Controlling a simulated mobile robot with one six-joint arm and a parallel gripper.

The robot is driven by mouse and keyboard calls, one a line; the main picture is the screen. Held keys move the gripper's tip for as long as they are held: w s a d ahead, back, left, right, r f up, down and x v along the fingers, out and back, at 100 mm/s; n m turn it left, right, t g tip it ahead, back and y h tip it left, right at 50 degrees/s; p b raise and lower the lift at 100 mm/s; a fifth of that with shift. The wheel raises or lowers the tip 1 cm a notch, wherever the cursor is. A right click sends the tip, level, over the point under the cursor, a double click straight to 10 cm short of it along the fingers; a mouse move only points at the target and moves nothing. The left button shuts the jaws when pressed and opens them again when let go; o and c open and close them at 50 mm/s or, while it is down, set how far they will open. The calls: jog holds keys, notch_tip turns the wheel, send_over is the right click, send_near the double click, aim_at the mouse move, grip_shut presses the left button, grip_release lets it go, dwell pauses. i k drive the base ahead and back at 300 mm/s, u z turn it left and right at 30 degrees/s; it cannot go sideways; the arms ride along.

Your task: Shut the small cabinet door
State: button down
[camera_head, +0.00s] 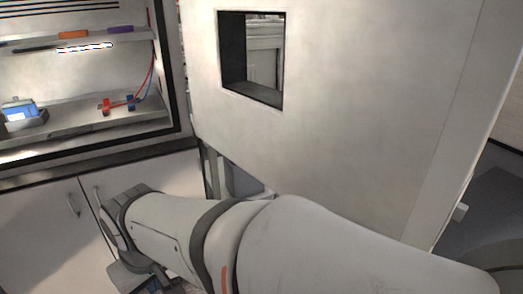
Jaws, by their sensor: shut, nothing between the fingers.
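A large white door panel (350,130) with a small square window (252,60) stands swung out across the middle and right. Lower left, two low white cabinet doors, the left one (35,235) and the right one (165,175), meet at a narrow dark seam. Both low doors look shut or nearly so. I cannot tell which door is the small cabinet door. My arm crosses in front from the lower right, and its wrist is before the right low door. My gripper (138,276) is shut and empty below the wrist at the bottom edge; its fingertips are not clear.
Above the low doors is an open lit compartment with a shelf (85,118), a blue-screened device (22,112) and red and blue clips (118,104). A dark gap lies between the compartment and the white panel. My arm hides much of the lower middle.

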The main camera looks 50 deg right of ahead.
aim_at(382, 119)
jog(key=u, duration=0.85)
jog(key=k, duration=2.7)
jog(key=z, duration=1.55)
jog(key=i, duration=1)
jog(key=z, duration=0.05)
